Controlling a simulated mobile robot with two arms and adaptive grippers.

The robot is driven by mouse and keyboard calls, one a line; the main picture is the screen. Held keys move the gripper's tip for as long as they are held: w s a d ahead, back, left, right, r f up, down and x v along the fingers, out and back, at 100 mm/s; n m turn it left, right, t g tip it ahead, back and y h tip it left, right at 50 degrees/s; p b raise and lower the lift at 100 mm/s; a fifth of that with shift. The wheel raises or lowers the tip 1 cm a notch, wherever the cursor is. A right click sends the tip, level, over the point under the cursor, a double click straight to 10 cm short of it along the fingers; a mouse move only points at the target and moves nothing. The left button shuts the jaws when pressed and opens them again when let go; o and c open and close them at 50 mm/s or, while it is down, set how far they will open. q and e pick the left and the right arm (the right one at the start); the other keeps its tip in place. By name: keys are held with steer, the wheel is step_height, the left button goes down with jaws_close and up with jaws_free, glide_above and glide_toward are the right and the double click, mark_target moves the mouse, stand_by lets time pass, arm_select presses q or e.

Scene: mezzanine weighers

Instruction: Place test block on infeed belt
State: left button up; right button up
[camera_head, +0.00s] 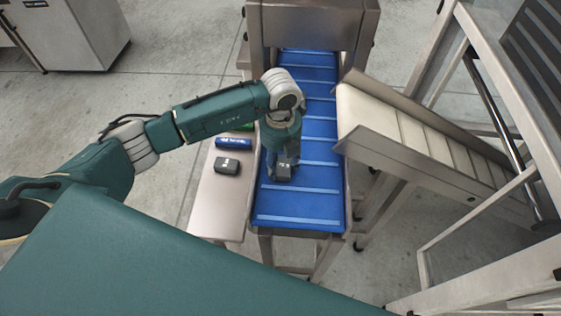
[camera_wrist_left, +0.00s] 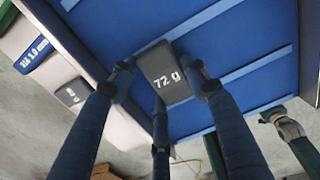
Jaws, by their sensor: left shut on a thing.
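My left gripper (camera_head: 284,163) reaches down over the blue infeed belt (camera_head: 300,205) near its front end. It is shut on a dark grey test block (camera_head: 284,173). In the left wrist view the block (camera_wrist_left: 166,78), marked "72 g", sits between the fingers (camera_wrist_left: 163,82), with the blue belt (camera_wrist_left: 220,50) behind it. I cannot tell whether the block touches the belt or hangs just above it. My right gripper is not seen in the head view.
A steel side shelf (camera_head: 213,212) left of the belt holds another dark block (camera_head: 227,167), a blue piece (camera_head: 233,143) and a green piece (camera_head: 243,127). A steel hood (camera_head: 312,25) spans the belt's far end. A sloped white conveyor (camera_head: 385,120) stands close on the right.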

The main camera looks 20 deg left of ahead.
mark_target(280, 165)
arm_select(q)
steer(key=shift+f, duration=0.15)
steer(key=o, duration=1.1)
steer(key=shift+o, duration=0.2)
steer(key=shift+r, duration=0.35)
steer(key=shift+w+r, duration=0.15)
steer(key=shift+r, duration=0.2)
step_height(280, 165, up, 11)
steer(key=b, duration=0.2)
